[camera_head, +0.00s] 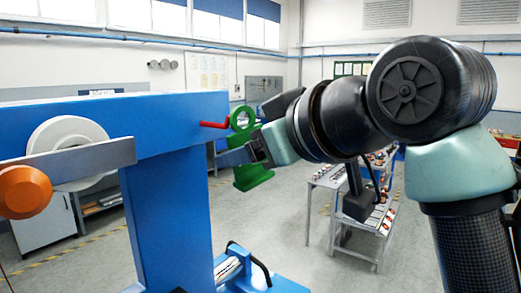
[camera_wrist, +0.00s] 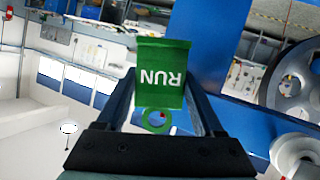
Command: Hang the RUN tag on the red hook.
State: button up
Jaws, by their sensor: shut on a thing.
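The green RUN tag (camera_head: 252,176) hangs upright from my gripper (camera_head: 248,152), its ring (camera_head: 243,118) standing above the jaws. In the wrist view my gripper (camera_wrist: 160,88) is shut on the tag, between its two fingers, and the white word RUN (camera_wrist: 161,79) reads upside down. The red hook (camera_head: 214,125) sticks out from the right end of the blue beam, its bent tip beside the ring's left edge in the head view. A bit of red shows inside the ring (camera_wrist: 147,121) in the wrist view. I cannot tell whether the ring is around the hook.
The blue beam (camera_head: 150,105) and its post (camera_head: 165,225) stand to the left of my gripper. A white pulley (camera_head: 66,135), a grey bar (camera_head: 85,162) and an orange knob (camera_head: 24,192) are at the left. A workbench (camera_head: 330,180) stands farther back. The floor between is open.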

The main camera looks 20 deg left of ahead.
jog(key=shift+w+a, duration=0.15)
jog(key=shift+a, duration=0.5)
jog(key=shift+w+a, duration=0.15)
jog(key=shift+a, duration=0.45)
jog(key=shift+a+r, duration=0.1)
jog(key=shift+a, duration=0.05)
jog(key=shift+c, duration=0.7)
jog(key=shift+w+a+f, duration=0.45)
jog(key=shift+a+f, duration=0.35)
jog(key=shift+a+f, duration=0.1)
jog(key=shift+a, duration=0.05)
jog(key=o, duration=1.5)
